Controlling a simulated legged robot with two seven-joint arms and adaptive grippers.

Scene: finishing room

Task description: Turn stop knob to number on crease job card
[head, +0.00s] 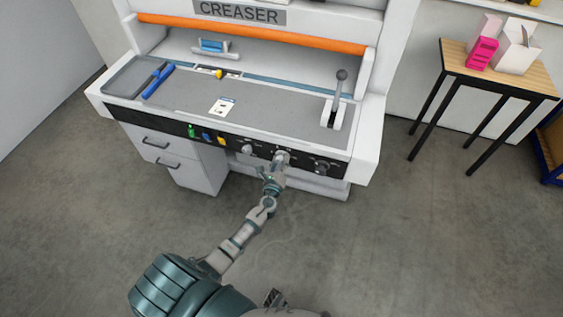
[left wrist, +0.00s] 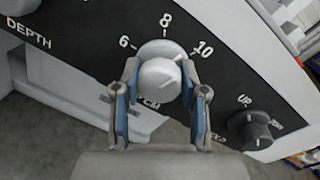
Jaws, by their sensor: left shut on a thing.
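A grey-white round knob (left wrist: 162,80) on the creaser's black front panel has the numbers 6, 8 and 10 around its top. Its mark seems to point up and right, near the 10. The label below it is mostly hidden by my fingers. My left gripper (left wrist: 160,98) is shut on this knob, one finger on each side. In the head view, my left gripper (head: 279,163) reaches up to the same knob at the panel's front. A small white job card (head: 222,106) lies on the creaser's grey bed; its print is too small to read. My right gripper does not show.
A dark knob (left wrist: 257,132) marked UP sits to the right of the held knob. Another knob (head: 247,149) and green, blue and yellow controls lie left. A lever (head: 339,98) stands on the bed's right. A side table (head: 500,69) stands right; the floor is clear.

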